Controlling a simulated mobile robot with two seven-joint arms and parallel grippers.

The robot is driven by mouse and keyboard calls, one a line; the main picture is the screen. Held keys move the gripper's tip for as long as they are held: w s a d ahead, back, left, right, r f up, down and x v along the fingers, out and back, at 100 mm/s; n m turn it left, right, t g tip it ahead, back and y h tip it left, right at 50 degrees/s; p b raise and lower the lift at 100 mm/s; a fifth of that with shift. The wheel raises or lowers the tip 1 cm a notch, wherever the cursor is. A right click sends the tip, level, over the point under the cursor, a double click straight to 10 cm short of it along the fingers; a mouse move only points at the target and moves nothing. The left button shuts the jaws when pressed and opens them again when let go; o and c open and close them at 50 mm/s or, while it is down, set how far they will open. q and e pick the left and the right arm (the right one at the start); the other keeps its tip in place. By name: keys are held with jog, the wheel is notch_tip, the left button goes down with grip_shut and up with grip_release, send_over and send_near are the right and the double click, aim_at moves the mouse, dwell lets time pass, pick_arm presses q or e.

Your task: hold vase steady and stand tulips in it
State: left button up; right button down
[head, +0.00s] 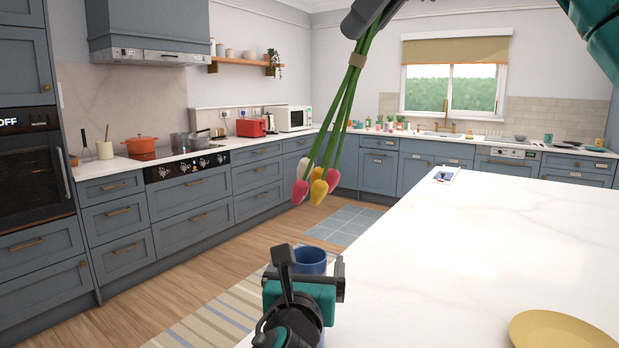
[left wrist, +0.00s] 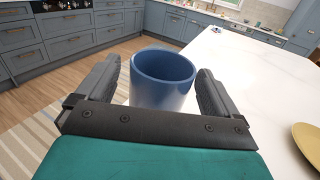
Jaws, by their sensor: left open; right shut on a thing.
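A blue vase (head: 312,258) stands upright at the near-left edge of the white worktop. In the left wrist view the vase (left wrist: 162,88) is between the two fingers of my left gripper (left wrist: 158,82). That gripper (head: 311,268) is open; a gap shows at the left finger, and I cannot tell whether the right finger touches. My right gripper (head: 372,12), partly cut off at the top of the head view, is shut on the tulips (head: 346,100). They hang heads down, tilted, with pink, yellow and white blooms above the vase and apart from it. The vase's base is hidden.
A yellow plate (head: 560,332) lies on the worktop (head: 480,240) at the near right. A small flat item (head: 446,174) lies at its far corner. The worktop between is clear. Wooden floor and a striped rug (head: 210,325) lie left of the worktop edge.

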pick_arm(q)
jog(key=shift+w+d, duration=0.15)
jog(key=shift+w, duration=1.1)
jog(key=c, duration=1.3)
